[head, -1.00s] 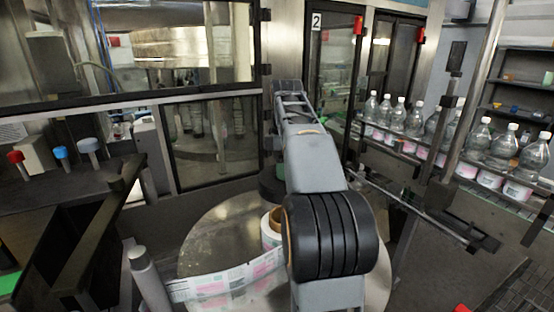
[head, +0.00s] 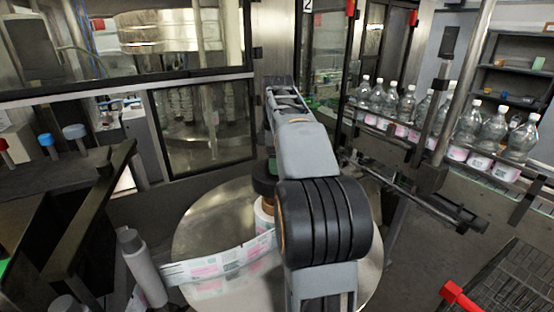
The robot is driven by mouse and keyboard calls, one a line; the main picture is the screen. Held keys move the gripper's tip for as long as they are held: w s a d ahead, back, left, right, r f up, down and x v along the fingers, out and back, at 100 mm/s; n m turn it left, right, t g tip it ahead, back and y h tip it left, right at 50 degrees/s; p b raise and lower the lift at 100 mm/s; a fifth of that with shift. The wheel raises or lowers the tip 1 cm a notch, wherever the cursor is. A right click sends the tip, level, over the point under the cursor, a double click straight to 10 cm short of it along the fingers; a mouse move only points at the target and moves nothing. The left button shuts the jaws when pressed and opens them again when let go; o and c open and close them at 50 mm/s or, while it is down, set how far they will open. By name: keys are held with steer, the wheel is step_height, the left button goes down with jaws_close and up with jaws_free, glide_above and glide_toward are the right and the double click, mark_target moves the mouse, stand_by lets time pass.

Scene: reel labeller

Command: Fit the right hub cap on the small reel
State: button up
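A small reel (head: 263,220) with a white label strip and a brown core stands on a round metal table, partly hidden behind my arm. A dark round piece (head: 265,179) shows just above and behind the core; I cannot tell whether it is on the reel or apart from it. I cannot tell which fits the reel. My gripper is not visible; my upper arm covers the middle of the view.
The label strip (head: 205,266) runs left across the round table (head: 195,215) to a grey roller (head: 142,265). A dark frame (head: 85,230) stands at left. Bottles (head: 468,130) line a conveyor at right. A basket with a red handle (head: 462,298) sits lower right.

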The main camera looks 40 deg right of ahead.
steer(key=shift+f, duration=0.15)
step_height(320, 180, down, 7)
steer(key=b, duration=0.5)
stand_by(1.2)
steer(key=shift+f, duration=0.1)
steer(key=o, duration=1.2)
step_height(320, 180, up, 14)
steer(key=p, duration=0.2)
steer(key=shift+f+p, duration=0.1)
steer(key=shift+p, duration=0.3)
